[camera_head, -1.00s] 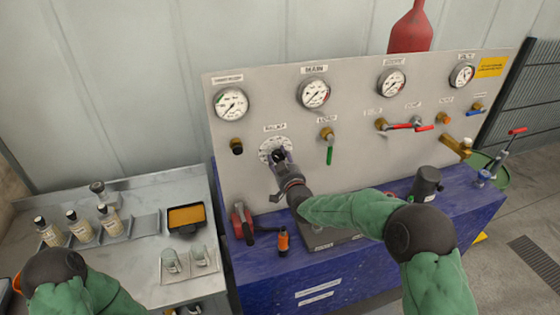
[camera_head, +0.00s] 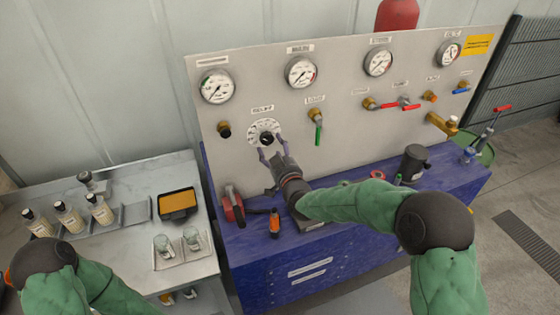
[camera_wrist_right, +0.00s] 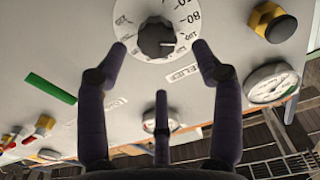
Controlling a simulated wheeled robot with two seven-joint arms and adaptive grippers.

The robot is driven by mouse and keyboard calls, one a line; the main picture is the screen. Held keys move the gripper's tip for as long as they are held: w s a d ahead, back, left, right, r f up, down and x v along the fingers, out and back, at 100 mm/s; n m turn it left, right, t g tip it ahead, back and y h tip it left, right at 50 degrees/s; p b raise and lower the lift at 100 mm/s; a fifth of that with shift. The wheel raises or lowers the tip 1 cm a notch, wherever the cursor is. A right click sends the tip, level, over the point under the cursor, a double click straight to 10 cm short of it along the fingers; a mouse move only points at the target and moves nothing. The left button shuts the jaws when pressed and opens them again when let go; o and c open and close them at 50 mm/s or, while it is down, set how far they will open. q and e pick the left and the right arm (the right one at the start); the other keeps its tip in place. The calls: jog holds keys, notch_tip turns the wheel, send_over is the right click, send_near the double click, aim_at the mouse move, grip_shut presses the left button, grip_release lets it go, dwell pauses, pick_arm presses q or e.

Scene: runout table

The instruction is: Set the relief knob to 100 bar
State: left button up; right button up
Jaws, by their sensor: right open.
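The relief knob (camera_head: 266,139) is a small dark knob on a round white dial on the grey panel. In the right wrist view the knob (camera_wrist_right: 157,41) shows whole in the dial (camera_wrist_right: 140,20), where 80 can be read. A pale pointer line on it points to the picture's right, towards a label that looks like 100. My right gripper (camera_head: 272,148) is open and empty in front of the dial, its fingertips (camera_wrist_right: 160,46) spread either side of the knob, apparently without touching it. My left gripper is out of view; only the left arm shows at lower left.
Several gauges line the panel's top. A green-handled valve (camera_head: 318,128) and red levers (camera_head: 398,105) are right of the dial. A red hand pump (camera_head: 231,205) and an orange-capped bottle (camera_head: 274,224) stand on the blue bench (camera_head: 240,252) below. Glass cups stand on the left table.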

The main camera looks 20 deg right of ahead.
aim_at(268, 140)
jog(key=s, duration=0.6)
jog(key=shift+r, duration=0.1)
jog(key=shift+n, duration=0.9)
jog(key=w+p, duration=0.1)
jog(key=w, duration=0.3)
jog(key=w+p, duration=0.2)
jog(key=w, duration=0.2)
jog(key=w+p, duration=0.1)
jog(key=w, duration=0.3)
jog(key=shift+a+f+p, duration=0.1)
jog(key=shift+f+p, duration=0.2)
jog(key=shift+p, duration=0.05)
jog(key=c, duration=1.1)
